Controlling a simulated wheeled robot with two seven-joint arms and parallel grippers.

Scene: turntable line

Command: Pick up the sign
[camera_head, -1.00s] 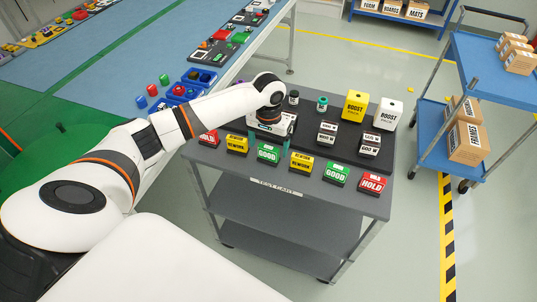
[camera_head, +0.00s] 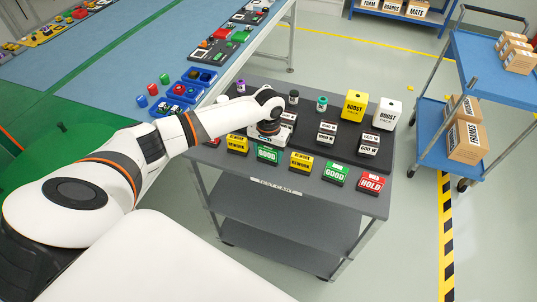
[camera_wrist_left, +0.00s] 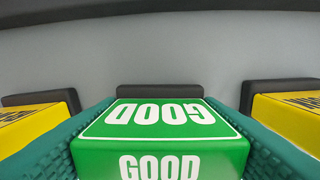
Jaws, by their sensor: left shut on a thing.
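A green GOOD sign (camera_head: 266,154) stands on a dark base in the front row of the grey cart, left of centre. My left gripper (camera_head: 267,141) is directly above and at it. In the left wrist view, the teal fingers of the left gripper (camera_wrist_left: 160,150) press against both sides of the green sign (camera_wrist_left: 160,128), and its lettering shows on top and front. The gripper is shut on this sign. Whether the sign is lifted cannot be told. My right gripper is out of view.
A yellow REWORK sign (camera_head: 237,144) and another yellow REWORK sign (camera_head: 301,162) stand close on either side. A second green GOOD sign (camera_head: 336,174) and a red HOLD sign (camera_head: 371,183) are further right. Boxes (camera_head: 355,105) and small jars stand behind on the cart (camera_head: 275,186).

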